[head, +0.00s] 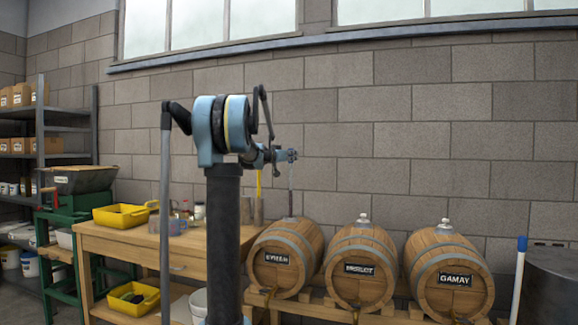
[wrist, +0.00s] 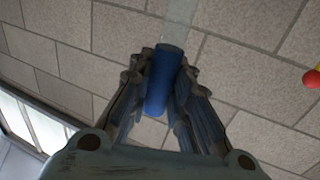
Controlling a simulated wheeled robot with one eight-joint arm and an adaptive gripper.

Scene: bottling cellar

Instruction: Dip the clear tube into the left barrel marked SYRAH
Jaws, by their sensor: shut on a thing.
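My gripper (head: 291,155) is above the left barrel, with its fingers shut on the blue end of the clear tube (wrist: 160,85). In the head view the tube (head: 290,188) hangs about upright below the fingers, thin and greyish against the wall. Its lower end meets the top of the left barrel (head: 300,240); I cannot tell whether it is inside the opening or just above or behind it. That barrel's dark label (head: 276,258) is small and blurred but seems to read SYRAH. The opening itself is not visible.
A middle barrel (head: 375,245) and a GAMAY barrel (head: 465,250), both with pale stoppers, stand to the right. A wooden bench (head: 150,250) with a yellow tray (head: 122,216) is left. A blue-topped pole (head: 520,270) stands right. A red ball (wrist: 312,78) shows in the wrist view.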

